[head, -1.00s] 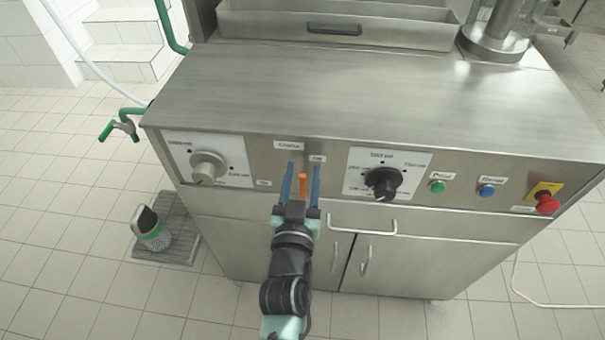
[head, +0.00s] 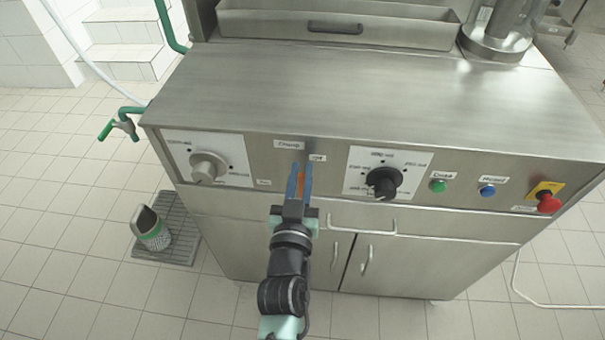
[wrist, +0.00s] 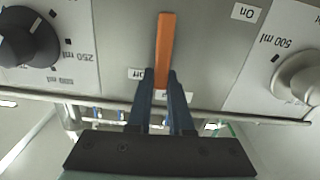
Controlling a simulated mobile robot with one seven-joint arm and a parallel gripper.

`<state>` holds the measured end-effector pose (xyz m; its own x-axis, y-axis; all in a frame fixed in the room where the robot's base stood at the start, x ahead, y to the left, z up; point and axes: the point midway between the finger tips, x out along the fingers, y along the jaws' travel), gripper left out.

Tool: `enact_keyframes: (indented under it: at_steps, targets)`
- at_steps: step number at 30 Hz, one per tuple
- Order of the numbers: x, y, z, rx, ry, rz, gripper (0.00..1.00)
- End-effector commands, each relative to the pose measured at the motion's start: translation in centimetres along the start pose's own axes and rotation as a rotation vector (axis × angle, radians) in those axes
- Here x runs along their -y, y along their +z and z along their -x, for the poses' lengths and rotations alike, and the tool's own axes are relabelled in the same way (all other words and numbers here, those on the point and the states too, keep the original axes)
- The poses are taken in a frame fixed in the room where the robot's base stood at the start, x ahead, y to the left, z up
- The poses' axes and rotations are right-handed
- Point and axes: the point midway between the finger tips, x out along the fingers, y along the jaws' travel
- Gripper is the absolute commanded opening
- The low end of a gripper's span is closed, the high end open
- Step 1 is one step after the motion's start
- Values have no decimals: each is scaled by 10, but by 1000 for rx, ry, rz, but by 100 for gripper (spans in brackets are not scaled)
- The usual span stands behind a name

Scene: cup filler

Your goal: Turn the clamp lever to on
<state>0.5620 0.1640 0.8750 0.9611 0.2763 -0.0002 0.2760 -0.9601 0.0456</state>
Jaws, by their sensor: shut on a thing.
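The clamp lever (head: 300,180) is an orange bar on the steel front panel. It also shows in the wrist view (wrist: 165,45), where it stands nearly upright in the picture. My gripper (head: 300,168) has its two blue fingers shut on the lever, one on each side. In the wrist view the fingers (wrist: 160,76) are around the lever's lower end. The "Off" label (wrist: 136,73) is close beside the left finger. The "On" label (wrist: 245,12) is farther off at the upper right there.
A light grey knob (head: 208,167) is left of the lever and a black knob (head: 383,181) is right of it. A horizontal handle (head: 362,231) is below the panel.

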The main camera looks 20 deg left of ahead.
Motion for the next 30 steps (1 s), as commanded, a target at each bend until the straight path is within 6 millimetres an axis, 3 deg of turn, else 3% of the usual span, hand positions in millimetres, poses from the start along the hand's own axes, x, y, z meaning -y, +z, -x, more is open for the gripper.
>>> enact_keyframes:
  at_steps: [8, 30]
  targets:
    - [11, 4, 0, -1, -1, 182, 0]
    - [44, 24, 0, 2, -1, 883, 0]
